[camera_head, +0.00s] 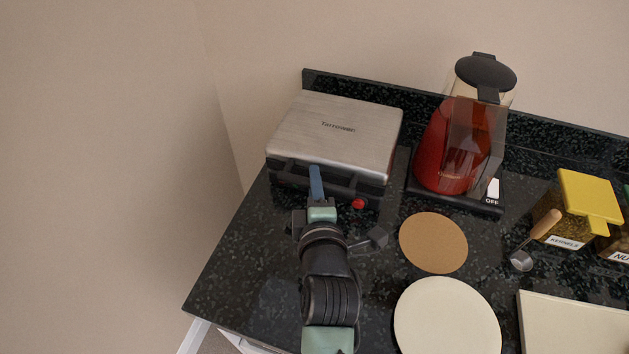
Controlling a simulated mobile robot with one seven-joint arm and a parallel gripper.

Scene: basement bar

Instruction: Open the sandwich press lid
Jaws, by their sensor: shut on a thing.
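The sandwich press (372,190) stands at the back left of the counter. Its brushed silver lid (335,125) is down over the dark body. A red round knob (358,203) shows at the front. My gripper (316,174) reaches the front edge of the press, left of the knob, and is shut at the lid's front edge. A narrow blue part of it touches or overlaps that edge. My wrist hides some of the press front, and the exact grip is too small to see.
A red blender or kettle (450,150) on a dark base stands right of the press. A cork mat (433,243), a cream round plate (447,318), a scoop (535,240) and a yellow-lidded kernels jar (588,195) lie to the right. The wall is behind.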

